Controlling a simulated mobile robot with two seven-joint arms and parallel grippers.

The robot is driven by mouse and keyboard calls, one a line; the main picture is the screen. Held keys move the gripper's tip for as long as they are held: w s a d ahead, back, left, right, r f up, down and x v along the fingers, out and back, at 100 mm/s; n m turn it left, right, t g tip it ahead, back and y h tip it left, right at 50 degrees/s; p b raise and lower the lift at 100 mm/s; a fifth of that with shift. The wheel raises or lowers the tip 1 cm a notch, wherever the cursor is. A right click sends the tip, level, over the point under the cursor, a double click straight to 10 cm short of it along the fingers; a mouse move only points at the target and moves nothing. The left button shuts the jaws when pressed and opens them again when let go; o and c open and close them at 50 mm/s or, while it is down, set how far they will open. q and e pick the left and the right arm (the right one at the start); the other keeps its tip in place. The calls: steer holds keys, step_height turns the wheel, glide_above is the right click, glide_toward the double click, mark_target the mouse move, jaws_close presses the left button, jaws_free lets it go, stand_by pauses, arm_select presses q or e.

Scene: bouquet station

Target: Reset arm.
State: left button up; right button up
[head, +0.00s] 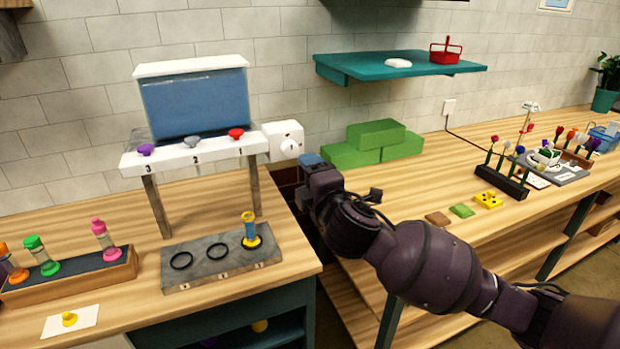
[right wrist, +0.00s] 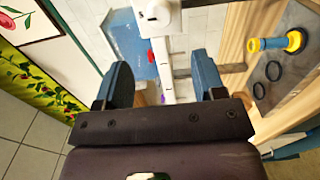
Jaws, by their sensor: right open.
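My right arm comes in from the right in the head view, and its gripper (head: 311,161) is raised in front of the gap between the two counters, right of the white dial box (head: 284,141). In the right wrist view the two blue fingers of the right gripper (right wrist: 160,78) stand wide apart with nothing held between them. The water tank (head: 195,100) shows beyond the fingers in that view. My left gripper is in neither view.
A blue tube with yellow ends (head: 250,228) stands at one ring of the grey plate (head: 205,275). A rack (head: 75,275) with several coloured bottles is at left. Green foam blocks (head: 375,140) lie behind my right arm. The right counter holds flowers in a black stand (head: 502,184).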

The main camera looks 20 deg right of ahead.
stand_by(0.5)
steer(key=s+d+f+m+g+y, duration=0.1)
steer(key=s+f+m, duration=0.4)
steer(key=f, duration=0.5)
steer(key=s+d+f+m+g+y, duration=0.1)
steer(key=s+f+m+y, duration=0.15)
steer(key=f+m, duration=0.55)
steer(key=s+d+f+m+g+h, duration=0.2)
steer(key=s+f, duration=0.7)
steer(key=s+d+f+m+g+h+b, duration=0.1)
steer(key=s+d+f+m+g+h, duration=0.1)
steer(key=s+f, duration=0.7)
steer(key=shift+s+d+f+m, duration=0.3)
steer(key=shift+s+d+f, duration=0.1)
steer(key=shift+s+d, duration=0.35)
